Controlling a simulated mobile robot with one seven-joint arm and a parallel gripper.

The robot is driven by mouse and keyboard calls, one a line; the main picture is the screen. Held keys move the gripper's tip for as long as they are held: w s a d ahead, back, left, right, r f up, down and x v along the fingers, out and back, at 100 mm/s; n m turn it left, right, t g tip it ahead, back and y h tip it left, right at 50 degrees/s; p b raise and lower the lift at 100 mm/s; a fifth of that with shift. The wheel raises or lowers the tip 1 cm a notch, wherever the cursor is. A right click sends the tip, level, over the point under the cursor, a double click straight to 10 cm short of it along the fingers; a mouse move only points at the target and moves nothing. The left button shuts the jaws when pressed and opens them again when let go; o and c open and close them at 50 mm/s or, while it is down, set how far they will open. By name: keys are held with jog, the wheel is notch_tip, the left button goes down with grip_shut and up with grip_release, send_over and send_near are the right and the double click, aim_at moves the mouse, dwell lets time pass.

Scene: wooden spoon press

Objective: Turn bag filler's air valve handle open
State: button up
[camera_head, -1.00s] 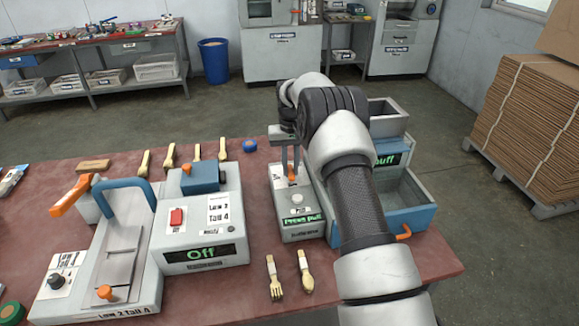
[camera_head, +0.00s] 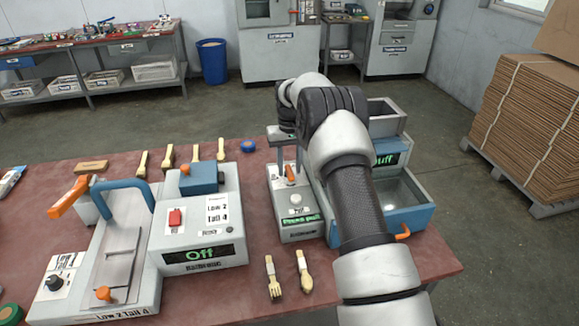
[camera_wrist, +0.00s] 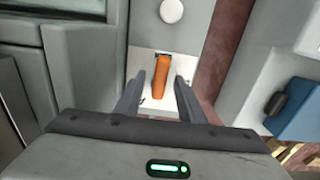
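The orange valve handle (camera_head: 291,174) is on top of the narrow grey bag filler unit (camera_head: 297,236), behind a round white button. In the wrist view the handle (camera_wrist: 160,76) is a short orange lever over a white label with a dark slot. My gripper (camera_wrist: 158,92) is open, with one finger on each side of the handle. Gaps show between the handle and both fingers. In the head view my gripper (camera_head: 289,160) is above the handle, and my arm hides part of the filler's right side.
A blue-and-grey bin (camera_head: 408,218) stands right of the filler. A grey sealer with an "Off" display (camera_head: 203,254) is to the left. A wooden fork (camera_head: 272,277) and spoon (camera_head: 304,272) lie in front on the red table.

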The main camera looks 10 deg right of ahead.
aim_at(290, 170)
notch_tip(290, 170, up, 17)
jog(key=p, duration=0.1)
jog(key=shift+r, duration=0.2)
dwell(0.3)
